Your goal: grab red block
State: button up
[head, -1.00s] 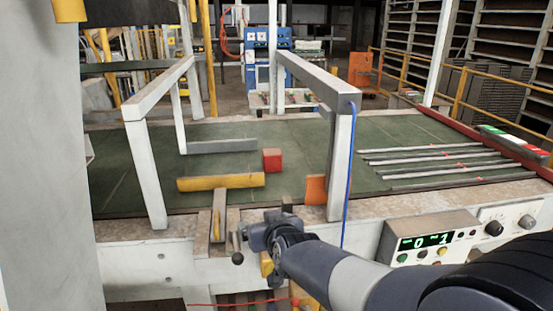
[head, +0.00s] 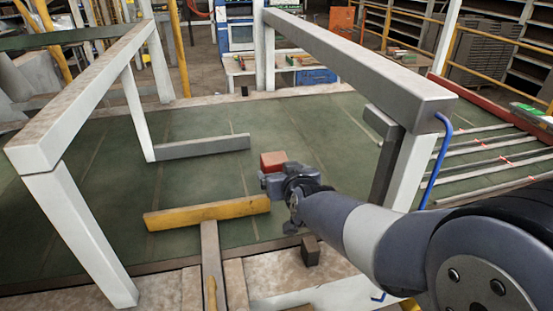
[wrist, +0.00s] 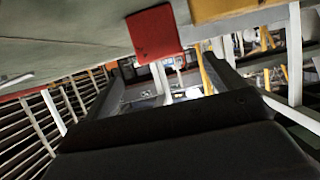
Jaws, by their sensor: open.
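The red block (head: 273,159) sits on the green table surface (head: 205,185), just beyond my gripper in the head view. My gripper (head: 272,180) hides the lower part of the block. In the wrist view the red block (wrist: 155,35) is at the top centre, ahead of my gripper (wrist: 165,74). The two fingers are spread apart with nothing between them. I cannot tell the exact gap between the fingers and the block.
A yellow bar (head: 205,213) lies left of my gripper. A grey bar (head: 203,147) lies behind it. White frame beams stand at left (head: 85,90) and right (head: 350,65), the right one close to my arm. Green surface behind the block is clear.

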aim_at(277, 165)
jog(key=x, duration=0.5)
jog(key=shift+w+a+f+p, duration=0.1)
jog(key=shift+w+f+p, duration=0.05)
jog(key=shift+w+p, duration=0.55)
jog(key=shift+p+x, duration=0.65)
jog(key=shift+x, duration=1.35)
jog(key=c, duration=1.2)
jog(key=shift+c, duration=0.3)
